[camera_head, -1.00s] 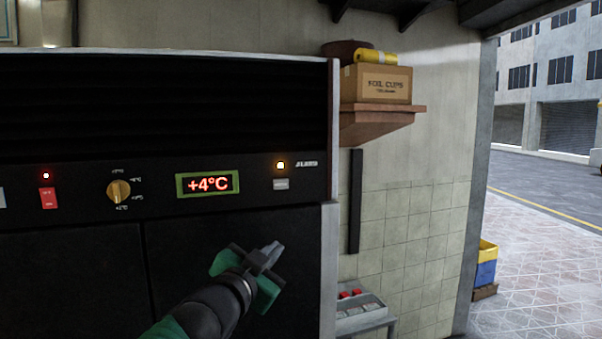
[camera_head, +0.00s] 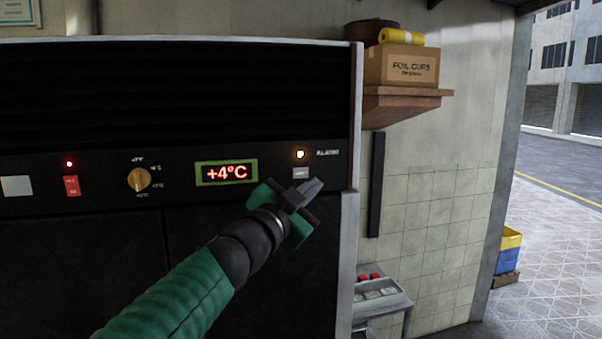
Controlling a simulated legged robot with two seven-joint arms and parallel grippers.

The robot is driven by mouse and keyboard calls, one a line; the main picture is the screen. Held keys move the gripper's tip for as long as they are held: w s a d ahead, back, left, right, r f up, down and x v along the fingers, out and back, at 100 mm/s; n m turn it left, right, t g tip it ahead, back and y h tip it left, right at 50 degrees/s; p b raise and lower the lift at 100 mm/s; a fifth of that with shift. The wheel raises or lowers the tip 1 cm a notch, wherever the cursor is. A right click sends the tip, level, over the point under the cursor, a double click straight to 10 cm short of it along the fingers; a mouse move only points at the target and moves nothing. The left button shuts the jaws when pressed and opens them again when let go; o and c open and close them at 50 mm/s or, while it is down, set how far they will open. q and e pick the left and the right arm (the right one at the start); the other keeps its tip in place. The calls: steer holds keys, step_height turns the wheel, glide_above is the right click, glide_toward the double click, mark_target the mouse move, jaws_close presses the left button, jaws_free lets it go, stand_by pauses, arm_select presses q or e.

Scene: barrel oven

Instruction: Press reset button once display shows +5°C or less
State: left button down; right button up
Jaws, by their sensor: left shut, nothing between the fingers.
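The display (camera_head: 226,173) on the black machine's front panel reads +4°C in red inside a green frame. The small grey reset button (camera_head: 300,172) sits under the lit alarm lamp (camera_head: 300,154), right of the display. My left gripper (camera_head: 312,187) is shut and empty. Its tip is just below and right of the button in the picture; I cannot tell whether it touches the panel. The button's face still shows above the gripper. My right gripper is not in view.
A brass dial (camera_head: 138,179) and a red switch (camera_head: 72,186) sit left on the panel. A shelf (camera_head: 400,102) with a carton (camera_head: 402,66) stands right of the machine. A small stand (camera_head: 380,300) with red items is below it.

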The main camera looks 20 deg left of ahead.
mark_target(301, 178)
arm_select(q)
steer(key=shift+w+a+p, duration=0.35)
steer(key=shift+w+a, duration=0.25)
steer(key=shift+w, duration=0.25)
steer(key=shift+w+a+p, duration=0.3)
steer(key=shift+w+a, duration=0.25)
steer(key=shift+w, duration=0.35)
steer(key=shift+w+a+p, duration=0.35)
steer(key=shift+w+a, duration=0.25)
steer(key=shift+w, duration=0.25)
steer(key=shift+w+a+r+p, duration=0.1)
steer(key=shift+w+r+p, duration=0.1)
steer(key=shift+p, duration=0.2)
steer(key=shift+a+f, duration=0.1)
